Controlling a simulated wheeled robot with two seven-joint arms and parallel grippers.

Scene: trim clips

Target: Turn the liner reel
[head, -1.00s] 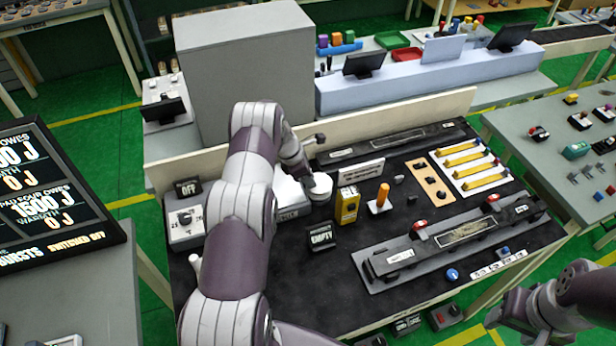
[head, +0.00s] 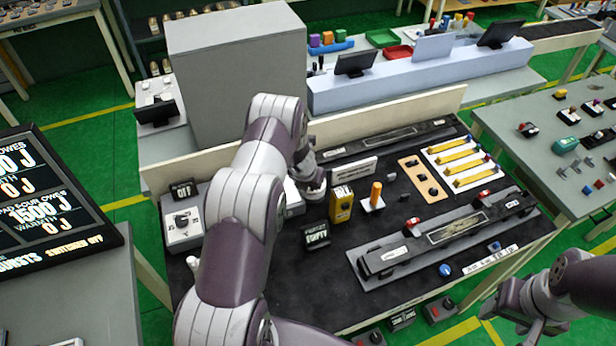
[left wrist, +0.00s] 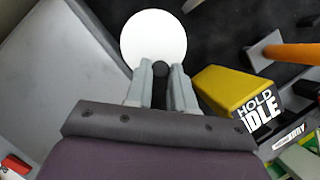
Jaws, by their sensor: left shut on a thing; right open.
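The liner reel shows in the left wrist view as a plain white disc (left wrist: 153,35) with a small dark knob (left wrist: 160,70) at its near edge. My left gripper (left wrist: 160,78) has its two grey fingers closed around that knob. In the head view my left gripper (head: 314,192) is low over the back middle of the dark bench, left of the yellow block, and my own arm hides most of the reel. My right gripper (head: 527,305) is open and empty at the lower right, off the bench's front edge.
Close right of my left gripper stands a yellow block (head: 341,204) labelled HOLD IDLE, then an orange peg (head: 376,193). An EMPTY sign (head: 317,236) stands in front. A long clip fixture (head: 450,235) lies at the right front. A large grey box (head: 238,75) stands behind.

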